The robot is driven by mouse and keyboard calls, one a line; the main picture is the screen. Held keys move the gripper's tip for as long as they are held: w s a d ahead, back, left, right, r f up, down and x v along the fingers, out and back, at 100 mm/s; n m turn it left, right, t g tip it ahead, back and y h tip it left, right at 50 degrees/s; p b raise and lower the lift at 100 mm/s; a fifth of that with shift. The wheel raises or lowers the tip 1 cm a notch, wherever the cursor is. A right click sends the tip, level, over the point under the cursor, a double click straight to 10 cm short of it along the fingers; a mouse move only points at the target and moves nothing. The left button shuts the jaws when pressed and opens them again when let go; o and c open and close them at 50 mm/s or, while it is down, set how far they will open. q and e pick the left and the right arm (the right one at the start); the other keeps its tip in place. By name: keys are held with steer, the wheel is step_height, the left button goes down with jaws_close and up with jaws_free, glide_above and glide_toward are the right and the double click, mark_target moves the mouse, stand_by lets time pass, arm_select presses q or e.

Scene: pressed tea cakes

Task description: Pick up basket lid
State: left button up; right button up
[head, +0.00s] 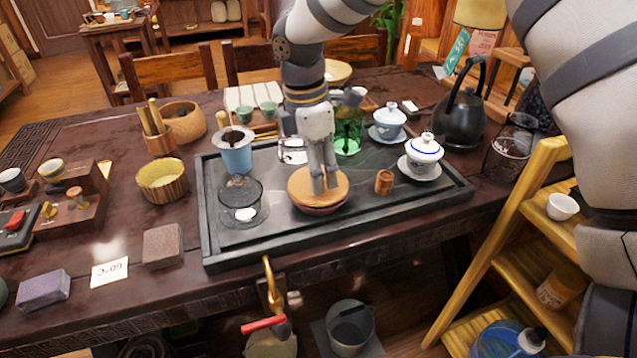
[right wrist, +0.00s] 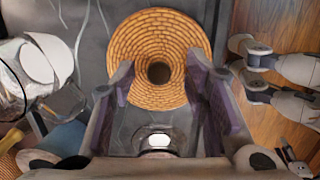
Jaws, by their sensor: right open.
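The basket lid (head: 301,188) is a round, tan disc on a low reddish-brown base on the dark tea tray. In the right wrist view the woven lid (right wrist: 132,44) has coiled rings and a dark round spot in its middle. My right gripper (head: 321,188) points down over the lid in the head view. In the right wrist view its two fingers (right wrist: 161,78) are spread apart, one on each side of the lid's middle. I cannot tell whether the fingertips touch the lid.
On the tray (head: 225,262), a glass cup (head: 241,205) stands left of the lid and a small wooden cup (head: 384,182) right. A lidded white bowl (head: 424,150) and a dark kettle (head: 464,118) stand further right. A yellow wooden shelf (head: 500,225) stands at the front right.

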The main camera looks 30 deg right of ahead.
jaws_close()
stand_by(0.3)
